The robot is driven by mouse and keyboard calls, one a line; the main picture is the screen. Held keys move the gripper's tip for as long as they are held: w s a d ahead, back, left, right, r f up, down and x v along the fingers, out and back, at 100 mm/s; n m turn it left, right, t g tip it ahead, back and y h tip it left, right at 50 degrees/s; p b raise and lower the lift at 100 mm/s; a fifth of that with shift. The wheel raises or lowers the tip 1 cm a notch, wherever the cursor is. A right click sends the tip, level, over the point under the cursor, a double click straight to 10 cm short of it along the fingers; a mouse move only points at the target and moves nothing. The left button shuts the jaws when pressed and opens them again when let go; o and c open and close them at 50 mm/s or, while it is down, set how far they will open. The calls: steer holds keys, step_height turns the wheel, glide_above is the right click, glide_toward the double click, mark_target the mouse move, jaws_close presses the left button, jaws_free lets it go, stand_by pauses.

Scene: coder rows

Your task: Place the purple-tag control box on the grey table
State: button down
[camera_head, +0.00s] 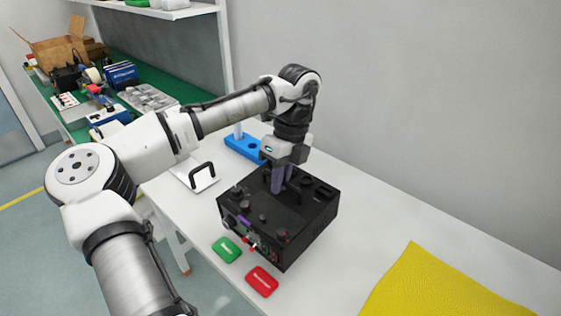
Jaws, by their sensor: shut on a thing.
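The control box (262,222) is black, with knobs on its top and a small purple tag (244,219) on its front edge. It is upright at the middle of a pale, near-white table (335,271). I cannot tell whether its underside touches the tabletop. My gripper (281,184) points down over the box's top and is shut on the box, seemingly by its top handle. The fingers partly hide the grip. No separate, clearly grey table shows.
A white plate with a black handle (202,177) and a blue holder (243,147) are behind left. A yellow mat (440,287) lies right. A cluttered green bench (120,68) is far left.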

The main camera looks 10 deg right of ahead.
mark_target(281, 194)
steer(key=shift+f, duration=2.15)
steer(key=c, duration=1.5)
jaws_free()
steer(key=shift+f, duration=0.1)
steer(key=shift+c, duration=0.2)
steer(key=shift+o, duration=0.2)
steer(key=v, duration=1.2)
steer(key=shift+s, duration=0.1)
